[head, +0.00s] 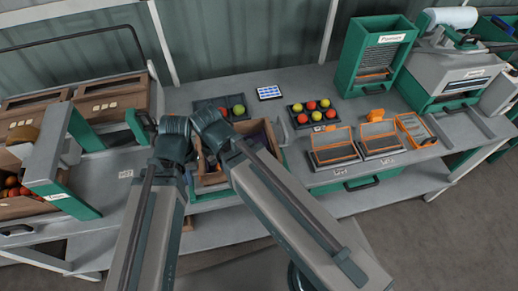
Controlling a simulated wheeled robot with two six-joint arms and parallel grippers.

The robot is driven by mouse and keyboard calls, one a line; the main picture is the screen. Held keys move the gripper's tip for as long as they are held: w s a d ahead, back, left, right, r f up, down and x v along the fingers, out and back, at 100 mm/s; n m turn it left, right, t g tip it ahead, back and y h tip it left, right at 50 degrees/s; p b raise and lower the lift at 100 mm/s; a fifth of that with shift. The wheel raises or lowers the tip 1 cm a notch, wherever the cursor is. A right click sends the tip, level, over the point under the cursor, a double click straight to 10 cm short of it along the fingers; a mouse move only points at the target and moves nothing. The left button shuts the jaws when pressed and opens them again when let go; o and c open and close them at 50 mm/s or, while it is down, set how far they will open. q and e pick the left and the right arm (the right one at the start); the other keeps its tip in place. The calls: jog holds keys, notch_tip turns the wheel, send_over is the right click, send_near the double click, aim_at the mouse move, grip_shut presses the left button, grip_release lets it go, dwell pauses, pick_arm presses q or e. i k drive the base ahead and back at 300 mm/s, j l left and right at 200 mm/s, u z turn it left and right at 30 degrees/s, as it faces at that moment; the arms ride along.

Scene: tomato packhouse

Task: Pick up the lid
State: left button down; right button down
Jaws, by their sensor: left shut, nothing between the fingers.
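Two lids with orange rims and clear panes stand tilted on dark trays on the bench at the right: the left lid (331,139) and the right lid (378,129). Which one is meant, I cannot tell. My left gripper (191,179) is mostly hidden by my arms. It is shut and empty, by the wooden crate in the middle, well left of both lids. My right arm crosses in front of the crate, and its gripper is hidden behind it.
A black tray (290,119) of red, yellow and green tomatoes is left of the lids. A wooden crate (211,180) sits partly behind my arms. A green dispenser (348,76) and a grey machine (437,71) stand at the back right. A tablet (269,92) lies at the back.

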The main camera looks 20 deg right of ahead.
aim_at(30, 111)
jog(key=i+l+z, duration=0.2)
jog(key=i, duration=0.3)
jog(key=k, duration=0.5)
jog(key=u, duration=1.35)
jog(key=k+l+u, duration=0.2)
jog(key=k+l, duration=0.25)
jog(key=i+l, duration=0.15)
jog(key=i, duration=0.65)
jog(key=k, duration=0.25)
